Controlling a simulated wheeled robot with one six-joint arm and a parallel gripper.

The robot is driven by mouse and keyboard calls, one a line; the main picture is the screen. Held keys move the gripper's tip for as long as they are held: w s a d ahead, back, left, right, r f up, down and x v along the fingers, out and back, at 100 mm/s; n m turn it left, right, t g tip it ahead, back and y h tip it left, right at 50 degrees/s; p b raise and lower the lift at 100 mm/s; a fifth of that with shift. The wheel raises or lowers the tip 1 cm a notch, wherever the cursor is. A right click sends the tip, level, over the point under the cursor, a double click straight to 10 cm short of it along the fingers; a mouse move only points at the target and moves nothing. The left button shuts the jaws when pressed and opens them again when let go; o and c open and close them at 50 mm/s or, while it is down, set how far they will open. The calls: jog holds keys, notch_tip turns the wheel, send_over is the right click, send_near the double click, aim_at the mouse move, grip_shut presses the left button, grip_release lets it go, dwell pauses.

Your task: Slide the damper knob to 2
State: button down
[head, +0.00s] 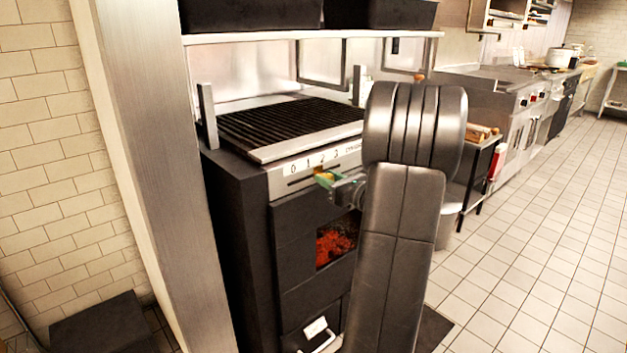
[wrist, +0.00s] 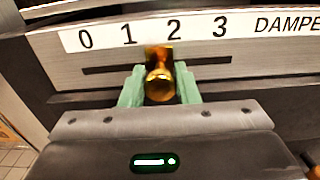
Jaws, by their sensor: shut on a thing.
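The brass damper knob (wrist: 159,82) sits in a dark horizontal slot (wrist: 100,69) on the grill's front panel. Above it, a white scale strip (wrist: 65,39) reads 0, 1, 2, 3 and part of the word DAMPER. The knob stands between 1 and 2, nearer the 2. My gripper (wrist: 160,88) has its green fingers on either side of the knob and is shut on it. In the head view the brass knob (head: 321,171) shows small beside my gripper (head: 325,180); my arm hides the right end of the panel.
The charcoal grill (head: 285,125) has a dark grate, and glowing coals (head: 335,245) show through its front opening. A steel post (head: 145,150) rises at the left. A shelf (head: 270,36) with black bins hangs above. Tiled floor (head: 530,240) is open at the right.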

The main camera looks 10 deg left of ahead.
jog(key=shift+w+d, duration=0.6)
jog(key=shift+w, duration=0.15)
jog(key=c, duration=1.2)
grip_release()
jog(key=shift+o, duration=0.2)
jog(key=p+v, duration=0.2)
jog(key=v, duration=1.2)
jog(key=shift+w+a, duration=0.1)
jog(key=shift+a, duration=0.1)
